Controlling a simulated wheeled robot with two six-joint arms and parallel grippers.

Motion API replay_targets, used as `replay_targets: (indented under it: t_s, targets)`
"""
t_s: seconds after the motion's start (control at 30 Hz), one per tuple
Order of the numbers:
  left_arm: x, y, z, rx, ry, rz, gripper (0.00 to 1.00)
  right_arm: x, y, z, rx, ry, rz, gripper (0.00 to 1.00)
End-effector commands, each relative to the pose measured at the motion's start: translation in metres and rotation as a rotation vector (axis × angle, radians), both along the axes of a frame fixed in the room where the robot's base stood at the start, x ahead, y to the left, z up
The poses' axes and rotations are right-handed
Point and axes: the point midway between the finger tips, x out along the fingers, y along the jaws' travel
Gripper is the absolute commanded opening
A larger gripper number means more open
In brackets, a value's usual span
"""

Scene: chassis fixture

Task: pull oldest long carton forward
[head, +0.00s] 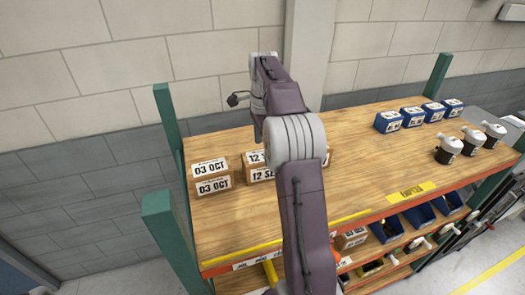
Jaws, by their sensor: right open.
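A brown carton (211,176) labelled "03 OCT" stands at the left of the wooden shelf top. A second brown carton (258,166) to its right has a label beginning "12 SE"; my arm hides its right part. My left gripper is out of view.
Green posts (170,225) bound the shelf. Blue boxes (388,121) and white-topped dark containers (448,150) stand at the right. A yellow label (410,192) lies near the front edge. Lower shelves hold blue bins (420,215). The shelf top's middle right is clear.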

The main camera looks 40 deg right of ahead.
Motion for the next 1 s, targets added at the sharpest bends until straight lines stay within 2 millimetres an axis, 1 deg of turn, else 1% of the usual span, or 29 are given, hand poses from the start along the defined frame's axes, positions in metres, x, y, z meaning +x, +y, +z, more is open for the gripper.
replay_targets:
  t_s: [0.17, 0.4, 0.5, 0.7, 0.93, 0.97, 1.0]
  targets:
    - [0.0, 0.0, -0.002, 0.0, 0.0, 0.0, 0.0, -0.001, 0.001, -0.025, 0.001, 0.004, 0.0, 0.89]
    - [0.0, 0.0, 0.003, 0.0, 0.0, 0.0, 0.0, -0.002, 0.001, -0.066, 0.002, 0.005, 0.001, 0.89]
    - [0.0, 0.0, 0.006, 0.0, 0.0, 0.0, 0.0, -0.001, 0.001, -0.077, 0.001, 0.003, 0.001, 0.89]
    - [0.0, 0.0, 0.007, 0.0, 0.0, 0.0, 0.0, -0.001, 0.0, -0.088, 0.0, 0.0, 0.001, 0.89]
    - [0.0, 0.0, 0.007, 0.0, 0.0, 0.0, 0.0, 0.0, 0.0, -0.088, 0.0, 0.0, 0.001, 0.89]
    - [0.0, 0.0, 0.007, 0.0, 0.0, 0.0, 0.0, 0.0, 0.0, -0.088, 0.0, 0.0, 0.001, 0.81]
    - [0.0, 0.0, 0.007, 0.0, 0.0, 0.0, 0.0, 0.0, 0.0, -0.088, 0.0, 0.0, 0.001, 0.7]
